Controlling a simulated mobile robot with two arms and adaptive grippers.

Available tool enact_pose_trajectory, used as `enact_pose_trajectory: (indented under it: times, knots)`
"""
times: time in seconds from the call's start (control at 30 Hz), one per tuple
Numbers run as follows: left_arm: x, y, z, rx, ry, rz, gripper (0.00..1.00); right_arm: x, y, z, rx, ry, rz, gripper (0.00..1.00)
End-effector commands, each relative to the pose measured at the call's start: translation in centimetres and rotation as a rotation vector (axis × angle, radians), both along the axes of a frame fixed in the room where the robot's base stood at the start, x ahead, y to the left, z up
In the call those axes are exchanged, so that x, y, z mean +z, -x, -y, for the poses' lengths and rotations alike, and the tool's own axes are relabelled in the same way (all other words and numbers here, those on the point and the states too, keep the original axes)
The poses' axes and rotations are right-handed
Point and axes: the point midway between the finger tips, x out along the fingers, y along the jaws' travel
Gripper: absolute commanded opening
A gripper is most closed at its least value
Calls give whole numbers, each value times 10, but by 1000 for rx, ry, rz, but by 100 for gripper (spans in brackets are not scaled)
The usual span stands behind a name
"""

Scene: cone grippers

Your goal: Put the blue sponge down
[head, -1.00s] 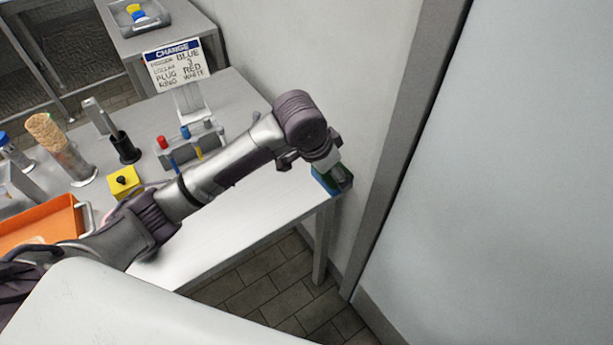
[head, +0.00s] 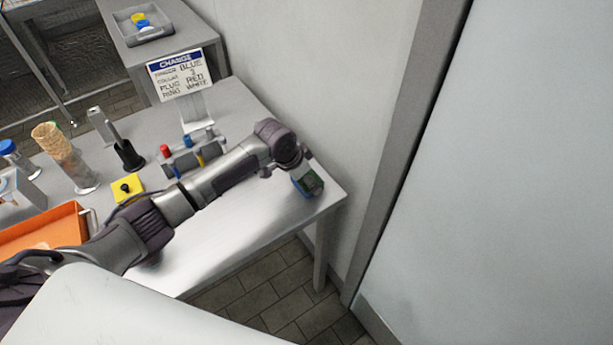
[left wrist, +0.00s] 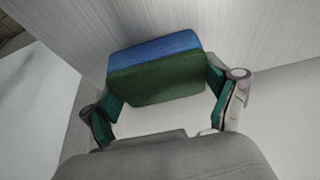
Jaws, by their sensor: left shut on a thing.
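The sponge (left wrist: 155,52) is blue on one layer and dark green on the other. In the left wrist view it sits between the two green-padded fingers of my left gripper (left wrist: 160,100), which is shut on it. In the head view the sponge (head: 309,186) and my left gripper (head: 305,177) are over the right end of the grey metal table (head: 235,230), near its corner by the wall. I cannot tell whether the sponge touches the tabletop. My right gripper is not in view.
A tube rack (head: 190,160), a sign (head: 180,75), a yellow block (head: 128,189), a cone stack (head: 62,155) and an orange tray (head: 45,232) stand left of the sponge. The wall (head: 330,80) closes off the right side. The table's front right is bare.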

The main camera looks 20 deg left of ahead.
Motion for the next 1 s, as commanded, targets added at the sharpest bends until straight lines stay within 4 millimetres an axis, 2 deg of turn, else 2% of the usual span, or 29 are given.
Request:
enact_pose_trajectory:
  times: [0.33, 0.37, 0.4, 0.43, 0.77, 0.87, 1.0]
  knots:
    - [-4, 0, 1, 0, 1, 0, 54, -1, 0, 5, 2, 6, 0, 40]
    - [-3, 0, 1, 0, 1, 1, 92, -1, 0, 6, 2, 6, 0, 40]
    - [-3, 0, 1, 0, 1, 1, 98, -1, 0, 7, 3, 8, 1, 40]
    - [-3, 0, 1, 0, 1, 1, 100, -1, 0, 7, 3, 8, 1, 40]
    - [-1, 0, 0, 0, 1, 1, 100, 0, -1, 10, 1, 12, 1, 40]
    - [5, 1, -1, 0, 0, 1, 100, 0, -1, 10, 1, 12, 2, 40]
    - [26, 7, -7, -1, 0, 4, 100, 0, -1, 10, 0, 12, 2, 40]
